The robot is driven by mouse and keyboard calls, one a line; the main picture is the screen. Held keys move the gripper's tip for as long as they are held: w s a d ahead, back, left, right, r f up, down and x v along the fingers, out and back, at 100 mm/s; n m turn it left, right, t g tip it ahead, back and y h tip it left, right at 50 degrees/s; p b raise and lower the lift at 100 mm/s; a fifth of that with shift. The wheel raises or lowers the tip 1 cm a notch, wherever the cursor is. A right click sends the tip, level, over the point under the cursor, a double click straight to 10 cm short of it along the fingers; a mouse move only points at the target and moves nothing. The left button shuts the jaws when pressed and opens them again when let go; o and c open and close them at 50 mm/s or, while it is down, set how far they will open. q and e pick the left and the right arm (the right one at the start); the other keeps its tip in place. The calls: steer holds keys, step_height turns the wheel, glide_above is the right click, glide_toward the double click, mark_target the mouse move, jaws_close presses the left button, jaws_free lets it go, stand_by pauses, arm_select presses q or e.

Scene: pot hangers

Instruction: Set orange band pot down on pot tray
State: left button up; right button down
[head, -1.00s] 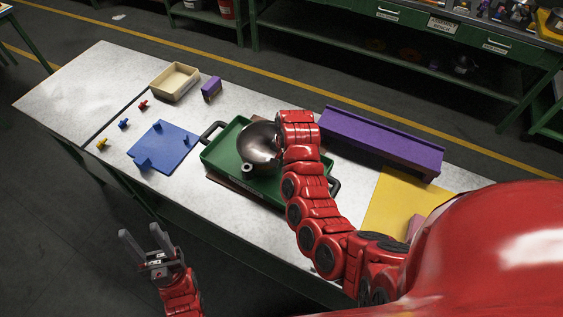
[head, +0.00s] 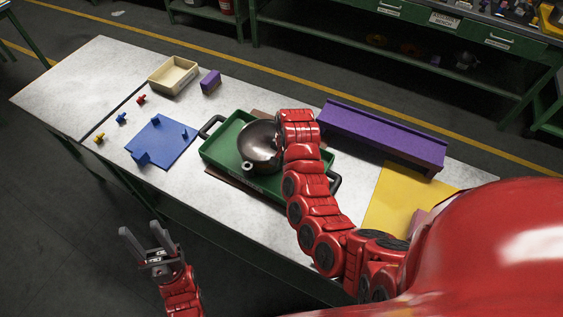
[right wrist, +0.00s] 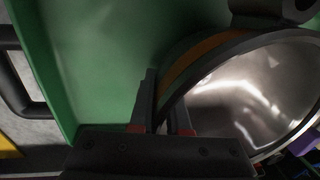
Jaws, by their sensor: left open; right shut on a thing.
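The orange band pot (head: 258,143) is a dark metal pot at the green pot tray (head: 217,149), tilted with its shiny inside showing. In the right wrist view its orange band (right wrist: 196,56) runs below the rim, and the tray floor (right wrist: 100,50) lies close behind it. My right gripper (right wrist: 163,118) is shut on the pot's rim wall; in the head view my right arm hides it. I cannot tell whether the pot touches the tray floor. My left gripper (head: 146,240) is open and empty, off the table's front edge.
A blue board with pegs (head: 165,143), small coloured pegs (head: 121,118), a cream box (head: 173,75) and a purple block (head: 210,82) are to the left. A long purple rack (head: 385,135) stands behind my right arm. A yellow mat (head: 392,200) lies to the right.

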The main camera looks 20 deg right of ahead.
steer(key=shift+f, duration=0.35)
steer(key=c, duration=0.8)
jaws_free()
steer(key=shift+r+b, duration=0.1)
steer(key=shift+b, duration=0.2)
steer(key=shift+d+r, duration=0.1)
steer(key=shift+r, duration=0.25)
step_height(320, 180, up, 3)
steer(key=shift+s+d+r, duration=0.1)
step_height(320, 180, up, 13)
steer(key=s+d+p, duration=0.1)
steer(key=p, duration=0.5)
steer(key=shift+s, duration=0.4)
